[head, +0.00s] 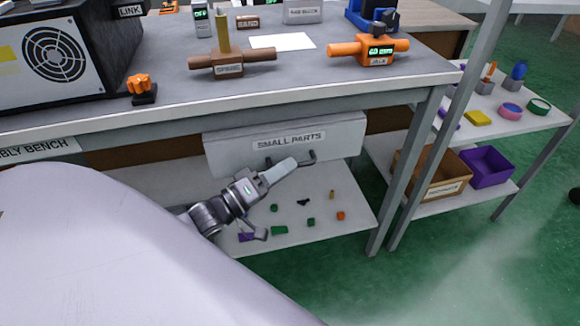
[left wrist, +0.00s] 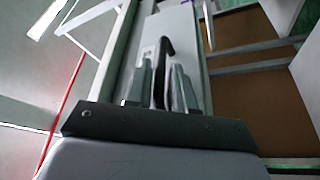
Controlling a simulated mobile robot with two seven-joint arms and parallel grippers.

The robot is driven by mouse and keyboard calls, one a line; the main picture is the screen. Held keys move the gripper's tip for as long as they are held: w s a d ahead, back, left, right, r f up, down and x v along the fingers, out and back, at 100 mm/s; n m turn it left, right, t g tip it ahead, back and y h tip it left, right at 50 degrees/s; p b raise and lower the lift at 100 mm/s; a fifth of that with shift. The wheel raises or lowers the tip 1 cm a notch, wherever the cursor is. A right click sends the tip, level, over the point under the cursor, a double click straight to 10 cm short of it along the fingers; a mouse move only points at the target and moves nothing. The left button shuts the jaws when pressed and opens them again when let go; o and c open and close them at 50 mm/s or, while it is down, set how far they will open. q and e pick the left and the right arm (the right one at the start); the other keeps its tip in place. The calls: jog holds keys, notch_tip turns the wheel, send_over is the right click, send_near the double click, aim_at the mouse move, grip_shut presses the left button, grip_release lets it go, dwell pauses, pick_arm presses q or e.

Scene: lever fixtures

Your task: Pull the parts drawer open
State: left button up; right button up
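The parts drawer (head: 225,152), a pale grey front labelled "SMALL PARTS", hangs under the bench top. Its inside does not show. Its dark bar handle (head: 312,157) is partly hidden behind my left gripper (head: 287,166), which reaches in from the lower left. In the left wrist view, the dark handle (left wrist: 164,68) lies between the two grey fingers of my left gripper (left wrist: 162,88). The fingers stand close on either side of it and look shut on it. My right gripper is not in view.
The bench top (head: 300,72) carries a brown lever fixture (head: 230,65), an orange valve fixture (head: 375,50) and a black fan box (head: 60,55). Small coloured parts lie on the lower shelf (head: 345,200). A side rack with bins (head: 435,175) stands right. Green floor there is clear.

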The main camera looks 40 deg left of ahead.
pick_arm(q)
jog(key=shift+x, duration=0.95)
grip_shut()
